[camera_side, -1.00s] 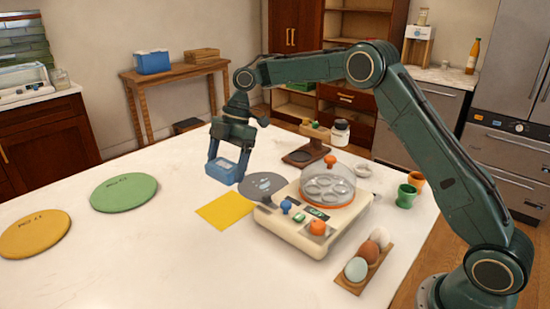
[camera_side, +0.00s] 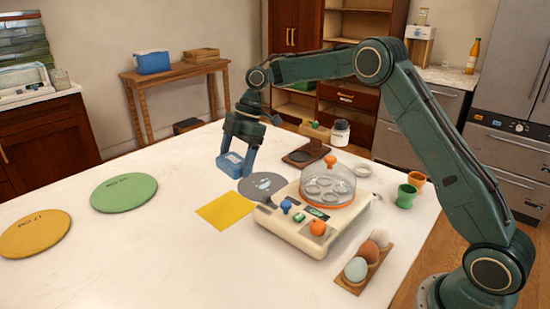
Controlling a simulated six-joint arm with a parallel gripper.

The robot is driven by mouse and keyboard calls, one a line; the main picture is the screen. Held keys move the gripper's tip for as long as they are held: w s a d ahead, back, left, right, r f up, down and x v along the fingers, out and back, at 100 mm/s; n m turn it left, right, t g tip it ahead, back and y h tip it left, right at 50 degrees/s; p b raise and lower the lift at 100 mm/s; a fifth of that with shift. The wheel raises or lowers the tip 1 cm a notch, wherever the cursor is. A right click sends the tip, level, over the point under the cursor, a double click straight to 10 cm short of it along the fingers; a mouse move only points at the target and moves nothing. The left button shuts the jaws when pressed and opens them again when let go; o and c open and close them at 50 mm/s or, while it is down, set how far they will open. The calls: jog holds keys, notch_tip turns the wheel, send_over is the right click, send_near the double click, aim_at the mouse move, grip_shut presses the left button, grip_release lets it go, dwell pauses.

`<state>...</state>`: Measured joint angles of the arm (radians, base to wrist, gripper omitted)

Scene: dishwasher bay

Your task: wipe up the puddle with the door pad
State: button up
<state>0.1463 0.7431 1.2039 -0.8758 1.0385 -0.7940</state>
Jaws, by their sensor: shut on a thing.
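My gripper (camera_side: 236,160) is shut on a small blue block-like thing with a paler face (camera_side: 231,164). It holds this thing tilted, just above or beside the left edge of a grey round mat (camera_side: 246,193); I cannot tell whether they touch. A pale, shiny patch that looks like a puddle (camera_side: 262,184) lies on the grey mat, to the right of the gripper. A flat yellow sheet (camera_side: 225,211) lies on the white table below the mat. I cannot tell for sure which thing is the door pad.
A cream cooker (camera_side: 300,236) with a clear dome (camera_side: 329,182) stands right of the mat. Egg tray (camera_side: 350,283), green cup (camera_side: 406,196), orange cup (camera_side: 416,179) and wooden stand (camera_side: 302,157) are near it. Green (camera_side: 124,193) and orange discs (camera_side: 35,233) lie left; the front table is clear.

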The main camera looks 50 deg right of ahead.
jog(key=d+f+m+t+h, duration=0.1)
jog(key=d+m, duration=0.6)
jog(key=d, duration=0.8)
jog(key=shift+s+f+t, duration=0.15)
jog(key=shift+f+t, duration=0.2)
jog(key=shift+t, duration=0.55)
